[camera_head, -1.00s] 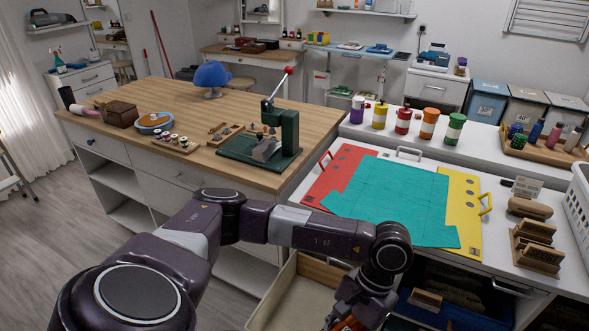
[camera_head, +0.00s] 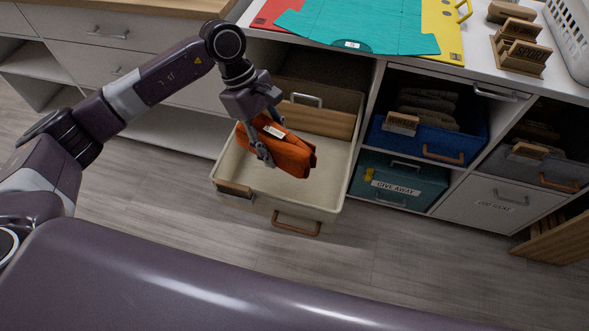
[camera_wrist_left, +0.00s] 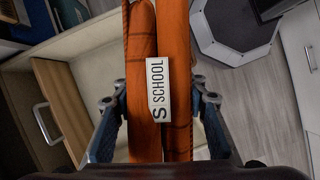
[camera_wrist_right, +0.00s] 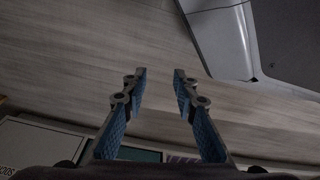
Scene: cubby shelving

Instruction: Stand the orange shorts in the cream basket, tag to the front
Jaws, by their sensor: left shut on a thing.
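The orange shorts (camera_head: 294,158), folded into a bundle, are held in the jaws of my left gripper (camera_head: 264,142). They hang tilted over the open cream basket (camera_head: 335,192), apart from its floor as far as I can tell. A white tag reading "S SCHOOL" (camera_wrist_left: 157,95) faces the left wrist camera, between the fingers; in the head view it is on the upper side of the shorts. The basket is pulled out from under the counter, with a wooden divider (camera_head: 318,119) towards its back. My right gripper (camera_wrist_right: 160,88) is open and empty above the floor.
Right of the cream basket are a blue bin (camera_head: 427,142) with folded dark cloth and a teal "GIVE AWAY" bin (camera_head: 399,181). A teal folding board (camera_head: 365,22) lies on the counter above. Clear floor lies before the basket.

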